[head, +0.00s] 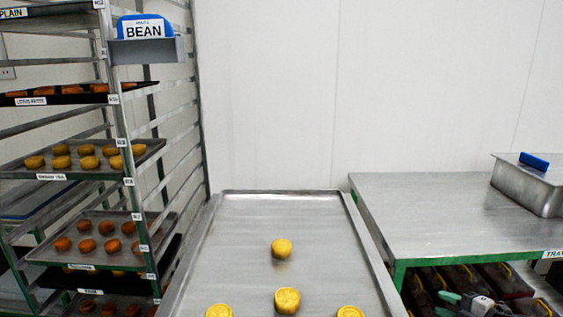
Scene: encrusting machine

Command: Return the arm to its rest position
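My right gripper (443,304) is small at the bottom right edge, in front of the shelf under the steel table. Its two fingertips point left and look apart, with nothing seen between them. Part of it is cut off by the frame's lower edge. My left gripper is not in view. A metal tray (240,212) lies in the middle foreground with several yellow round pastries on it. One pastry (281,249) sits farther back, and another (287,300) is in front of it. My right gripper is to the right of the tray, apart from it.
A tall rack (130,185) with trays of pastries stands at the left, with a "BEAN" sign (145,29). A steel table (430,215) with green edges is at the right, bearing a metal container (530,190). The tray's far part and most of the tabletop are clear.

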